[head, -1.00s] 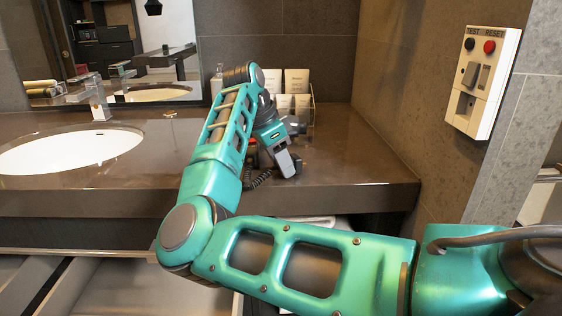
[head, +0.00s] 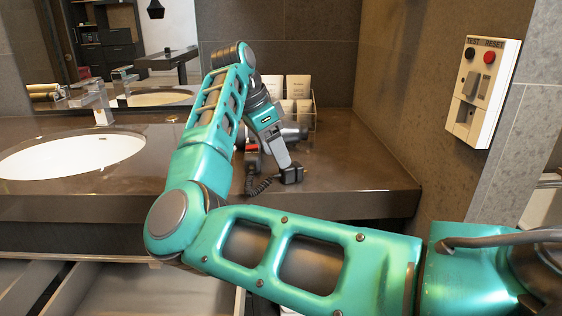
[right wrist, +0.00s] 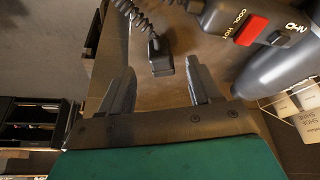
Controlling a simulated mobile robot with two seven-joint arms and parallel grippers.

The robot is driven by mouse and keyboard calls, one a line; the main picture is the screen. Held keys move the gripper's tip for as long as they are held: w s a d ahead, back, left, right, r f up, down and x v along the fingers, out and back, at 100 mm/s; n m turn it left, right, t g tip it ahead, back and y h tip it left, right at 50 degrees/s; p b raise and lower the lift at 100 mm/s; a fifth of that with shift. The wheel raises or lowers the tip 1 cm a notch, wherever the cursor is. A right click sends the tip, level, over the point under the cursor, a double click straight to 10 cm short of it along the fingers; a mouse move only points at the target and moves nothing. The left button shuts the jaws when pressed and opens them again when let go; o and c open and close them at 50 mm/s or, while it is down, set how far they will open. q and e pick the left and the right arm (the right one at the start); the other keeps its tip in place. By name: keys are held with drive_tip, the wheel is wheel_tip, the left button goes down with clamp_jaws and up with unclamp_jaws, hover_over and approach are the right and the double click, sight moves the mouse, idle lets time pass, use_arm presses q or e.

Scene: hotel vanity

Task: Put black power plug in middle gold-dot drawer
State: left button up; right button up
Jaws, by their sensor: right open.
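In the right wrist view the plug (right wrist: 160,57) lies between and slightly beyond my spread fingertips. My right gripper (head: 280,160) is just above and left of the plug, pointing down; it is open and empty in the right wrist view (right wrist: 160,75). Pulled-out drawers (head: 140,287) show under the counter at lower left, partly hidden by my arm. No gold dot is visible. My left gripper is out of view.
A grey hair dryer (right wrist: 285,65) with a red switch lies beside the plug. A clear holder with white packets (head: 298,88) stands behind. The sink (head: 70,152) is at left, and a wall panel (head: 482,92) is at right. The counter right of the plug is clear.

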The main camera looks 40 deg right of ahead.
drive_tip(key=v, duration=0.6)
drive_tip(key=shift+a+r+p, duration=0.25)
drive_tip(key=shift+r+p, duration=0.1)
drive_tip(key=shift+p, duration=0.1)
